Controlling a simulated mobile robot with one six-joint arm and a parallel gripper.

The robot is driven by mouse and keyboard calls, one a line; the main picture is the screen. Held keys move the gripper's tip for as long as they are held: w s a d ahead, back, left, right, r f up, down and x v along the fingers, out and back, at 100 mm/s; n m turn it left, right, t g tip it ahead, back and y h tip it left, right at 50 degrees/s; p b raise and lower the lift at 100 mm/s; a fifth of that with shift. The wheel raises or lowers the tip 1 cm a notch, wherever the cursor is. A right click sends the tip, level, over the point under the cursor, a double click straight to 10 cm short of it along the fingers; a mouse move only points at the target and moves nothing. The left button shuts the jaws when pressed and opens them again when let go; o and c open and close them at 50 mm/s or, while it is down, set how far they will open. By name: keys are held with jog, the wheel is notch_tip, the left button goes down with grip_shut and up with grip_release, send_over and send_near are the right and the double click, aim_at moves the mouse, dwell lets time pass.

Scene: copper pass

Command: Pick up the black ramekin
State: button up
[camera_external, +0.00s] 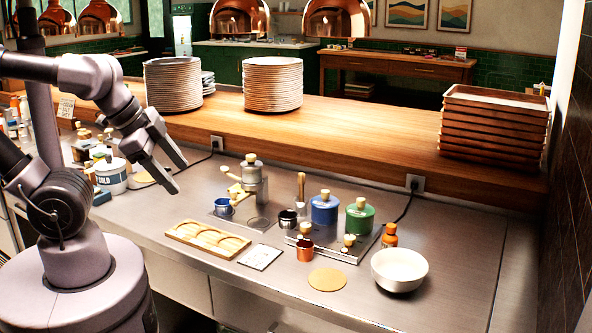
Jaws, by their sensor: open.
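A small dark cup (288,220), which looks like the black ramekin, stands upright on the steel counter near the middle of the view. It is just left of the blue canister and behind the copper cup. My gripper (179,178) is open and empty. It hangs above the counter at the left, well to the left of the dark cup and higher than it. Nothing is between its fingers.
A blue cup (222,207), wooden tray (208,239) and white bowl (399,270) are nearby. The counter's right end is clear.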

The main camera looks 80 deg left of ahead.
jog(key=w+a+r+g+p, duration=0.1)
jog(key=w+r+p, duration=0.1)
jog(key=w+r, duration=0.2)
jog(key=m+g+h, duration=0.2)
jog(key=m+g, duration=0.3)
send_over(288, 215)
jog(key=s+d, duration=0.1)
jog(key=d, duration=0.1)
jog(key=f, duration=2)
jog(key=shift+a, duration=0.2)
jog(key=f+b, duration=0.1)
jog(key=f, duration=0.3)
jog(key=f+b, duration=0.1)
jog(key=f, duration=0.1)
jog(key=shift+w+d+b, duration=0.2)
jog(key=shift+d+b, duration=0.1)
jog(key=shift+b, duration=0.05)
jog(key=shift+r, duration=0.15)
jog(key=shift+c, duration=1.3)
jog(key=c, duration=0.9)
